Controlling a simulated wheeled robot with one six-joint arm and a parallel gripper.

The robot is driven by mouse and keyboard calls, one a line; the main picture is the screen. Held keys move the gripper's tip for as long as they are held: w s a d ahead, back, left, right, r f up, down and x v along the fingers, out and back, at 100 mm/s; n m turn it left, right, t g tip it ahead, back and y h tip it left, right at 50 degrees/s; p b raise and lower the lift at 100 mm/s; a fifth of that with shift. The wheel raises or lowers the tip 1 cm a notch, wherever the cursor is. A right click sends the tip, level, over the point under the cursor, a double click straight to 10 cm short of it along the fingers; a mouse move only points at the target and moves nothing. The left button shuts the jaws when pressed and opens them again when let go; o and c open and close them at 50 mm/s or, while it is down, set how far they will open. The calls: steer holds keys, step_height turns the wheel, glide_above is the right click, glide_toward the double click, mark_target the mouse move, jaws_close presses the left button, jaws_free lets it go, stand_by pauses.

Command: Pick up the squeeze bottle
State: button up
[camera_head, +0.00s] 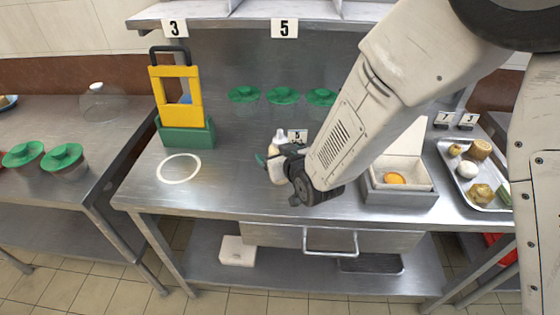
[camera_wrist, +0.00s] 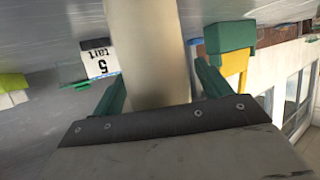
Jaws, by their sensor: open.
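The squeeze bottle (camera_head: 279,136) stands upright on the steel table in the head view, a pale bottle with a whitish nozzle. My gripper (camera_head: 273,160) is at its body and hides much of it. In the wrist view the bottle (camera_wrist: 143,45) is a large beige cylinder between the two green fingers of my gripper (camera_wrist: 158,84). The fingers are open, one on each side of it. I cannot tell whether either finger touches it.
A yellow and green rack (camera_head: 187,137) stands to the left, behind a white ring (camera_head: 179,168). Green-lidded containers (camera_head: 283,96) line the back. A box with an open lid (camera_head: 397,190) and a food tray (camera_head: 483,192) are to the right. The table's front left is clear.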

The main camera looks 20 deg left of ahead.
steer(key=c, duration=0.8)
steer(key=shift+r, duration=0.1)
